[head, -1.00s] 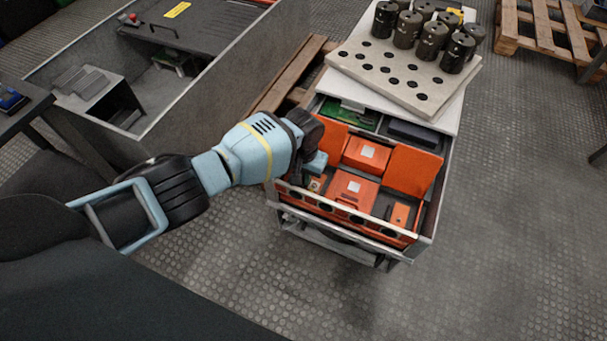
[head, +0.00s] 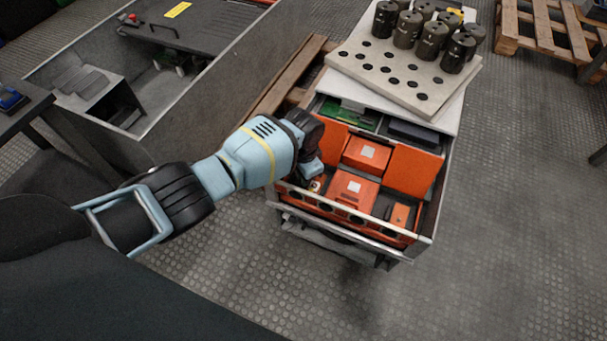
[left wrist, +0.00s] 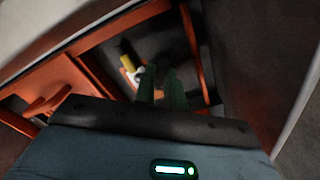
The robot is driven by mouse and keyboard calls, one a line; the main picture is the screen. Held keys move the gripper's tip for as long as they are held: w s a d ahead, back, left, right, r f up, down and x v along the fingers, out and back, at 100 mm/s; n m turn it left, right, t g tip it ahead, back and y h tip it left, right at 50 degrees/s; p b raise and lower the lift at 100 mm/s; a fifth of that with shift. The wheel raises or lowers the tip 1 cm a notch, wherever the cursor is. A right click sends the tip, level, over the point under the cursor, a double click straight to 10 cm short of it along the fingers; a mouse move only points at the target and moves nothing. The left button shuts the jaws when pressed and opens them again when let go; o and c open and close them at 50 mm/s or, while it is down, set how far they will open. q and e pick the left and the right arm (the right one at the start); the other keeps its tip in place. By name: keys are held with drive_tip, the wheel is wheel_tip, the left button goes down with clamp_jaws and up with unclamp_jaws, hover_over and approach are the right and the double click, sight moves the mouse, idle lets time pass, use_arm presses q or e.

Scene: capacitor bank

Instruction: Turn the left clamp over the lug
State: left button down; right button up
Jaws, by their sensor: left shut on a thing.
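My left gripper (head: 311,176) reaches down into the left front corner of the open orange-lined drawer. It is shut on a small part there, which I take to be the left clamp; the fingers and wrist hide most of it. In the left wrist view the dark fingers (left wrist: 160,88) are close together, beside a small part with a yellow end (left wrist: 127,62) and white and orange areas. The lug cannot be made out clearly. A small orange block (head: 400,215) sits in the right front compartment. My right gripper is not in view.
Orange boxes (head: 353,190) fill the drawer's middle, and its front wall (head: 345,217) has round holes. A perforated board (head: 400,78) with several dark cylinders (head: 432,40) lies behind. A grey bin wall (head: 215,90) stands left.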

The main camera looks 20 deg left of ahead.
use_arm(q)
drive_tip(key=m, duration=0.2)
drive_tip(key=shift+m, duration=0.4)
drive_tip(key=m, duration=0.2)
drive_tip(key=shift+m, duration=0.4)
drive_tip(key=m, duration=0.4)
drive_tip(key=shift+m, duration=0.5)
drive_tip(key=c, duration=1.7)
unclamp_jaws()
drive_tip(key=shift+c, duration=0.2)
